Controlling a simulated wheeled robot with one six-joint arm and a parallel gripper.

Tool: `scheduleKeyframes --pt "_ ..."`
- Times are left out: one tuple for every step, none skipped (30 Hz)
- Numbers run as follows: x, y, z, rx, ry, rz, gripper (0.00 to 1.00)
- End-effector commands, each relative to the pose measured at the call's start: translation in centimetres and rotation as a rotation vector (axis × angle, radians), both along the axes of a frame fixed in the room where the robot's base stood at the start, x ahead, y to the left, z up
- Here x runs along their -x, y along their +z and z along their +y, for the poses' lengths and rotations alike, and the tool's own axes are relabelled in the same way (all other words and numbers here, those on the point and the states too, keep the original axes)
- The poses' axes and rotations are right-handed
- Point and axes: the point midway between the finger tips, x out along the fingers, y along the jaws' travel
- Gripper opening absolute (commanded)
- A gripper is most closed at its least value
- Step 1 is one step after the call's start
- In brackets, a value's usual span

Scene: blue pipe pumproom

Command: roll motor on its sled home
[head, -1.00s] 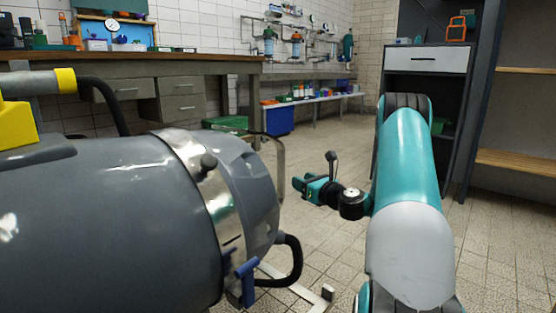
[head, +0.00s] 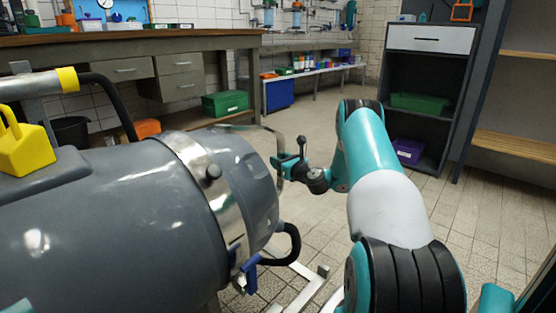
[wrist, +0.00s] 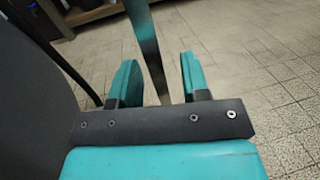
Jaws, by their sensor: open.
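The motor (head: 110,225) is a large grey cylinder with a shiny metal band, filling the left of the head view. Pale metal bars of its sled (head: 305,290) show below its right end. A curved metal handle bar (head: 277,136) rises behind that end; its lower part is hidden. My gripper (head: 281,162) is at this bar, beside the motor's end. In the wrist view, the bar (wrist: 148,45) runs between the two teal fingers of my gripper (wrist: 157,68). The jaws are open, with visible gaps on both sides of the bar.
A workbench (head: 150,41) with drawers stands behind the motor. A green box (head: 226,104) and a blue bin (head: 279,93) are near it. A dark shelf unit (head: 425,85) stands at the back right. Tiled floor (head: 330,115) is clear between them.

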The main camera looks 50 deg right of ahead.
Motion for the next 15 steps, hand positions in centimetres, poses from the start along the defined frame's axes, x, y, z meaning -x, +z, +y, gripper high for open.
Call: scheduleKeyframes --pt "-0.6 -0.2 -0.1 0.003 0.001 -0.001 0.42" --pt "-0.9 -0.1 -0.1 0.001 0.001 -0.002 0.42" --pt "-1.2 -0.1 -0.2 0.002 0.000 -0.001 0.42" --pt "-1.3 0.0 -0.2 0.001 0.000 -0.002 0.42" --pt "-1.5 0.0 -0.3 0.000 0.000 -0.002 0.42" --pt "-1.6 0.0 -0.3 0.001 -0.001 -0.001 0.42" --pt "-1.6 0.0 -0.3 0.001 -0.001 -0.001 0.42" --pt "-1.7 0.1 -0.3 0.000 -0.002 -0.001 0.42" --pt "-1.7 0.1 -0.4 0.000 -0.002 -0.001 0.42" --pt "-1.7 0.1 -0.4 0.000 -0.002 -0.001 0.42" --pt "-1.7 0.1 -0.4 -0.001 -0.002 -0.001 0.42" --pt "-1.7 0.1 -0.4 -0.001 -0.002 -0.001 0.42" --pt "-1.7 0.1 -0.4 0.000 -0.002 -0.001 0.42" --pt "-1.6 0.1 -0.4 0.000 -0.002 -0.001 0.42" --pt "-1.6 0.1 -0.4 0.000 -0.002 -0.001 0.35"
